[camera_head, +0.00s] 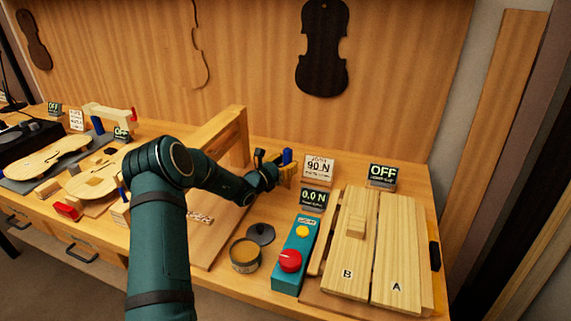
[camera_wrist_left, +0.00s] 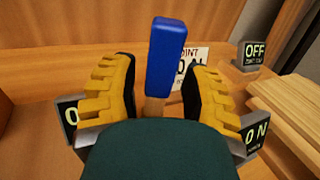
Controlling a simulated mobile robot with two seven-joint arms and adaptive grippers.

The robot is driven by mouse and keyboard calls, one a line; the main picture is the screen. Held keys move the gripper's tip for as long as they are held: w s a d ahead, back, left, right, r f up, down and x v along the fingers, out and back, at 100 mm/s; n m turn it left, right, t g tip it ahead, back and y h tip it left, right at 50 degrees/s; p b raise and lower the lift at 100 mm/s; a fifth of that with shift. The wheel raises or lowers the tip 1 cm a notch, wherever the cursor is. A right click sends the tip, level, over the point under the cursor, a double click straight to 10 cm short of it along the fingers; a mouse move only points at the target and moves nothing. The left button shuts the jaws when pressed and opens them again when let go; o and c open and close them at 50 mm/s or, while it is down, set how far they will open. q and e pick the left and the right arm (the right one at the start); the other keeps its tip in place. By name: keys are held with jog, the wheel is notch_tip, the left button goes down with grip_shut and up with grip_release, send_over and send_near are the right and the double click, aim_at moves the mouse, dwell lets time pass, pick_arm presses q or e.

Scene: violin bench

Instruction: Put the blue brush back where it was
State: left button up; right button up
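The blue brush (camera_wrist_left: 166,55), a blue block on a pale wooden part, stands upright between the fingers of my left gripper (camera_wrist_left: 158,85) in the left wrist view. The yellow fingers are apart, with a gap visible on each side of the brush's lower wooden part. In the head view, the brush's blue end (camera_head: 287,156) shows at the tip of my left gripper (camera_head: 277,168), above the bench near the wooden upright. The brush's lower end is hidden by my gripper. My right gripper is not in view.
A 90 N card (camera_head: 319,168) and a 0.0 N display (camera_head: 314,199) stand just right of the gripper. A teal box with a red button (camera_head: 291,261), an open tin (camera_head: 245,256) and boards (camera_head: 349,250) lie in front. A wooden upright (camera_head: 238,137) stands behind.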

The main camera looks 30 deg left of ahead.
pick_arm(q)
jog(key=shift+r, duration=0.1)
jog(key=shift+s+r, duration=0.1)
jog(key=shift+s, duration=0.05)
jog(key=s+a+p, duration=0.1)
jog(key=s+a, duration=0.1)
jog(key=s, duration=0.9)
jog(key=shift+s, duration=0.3)
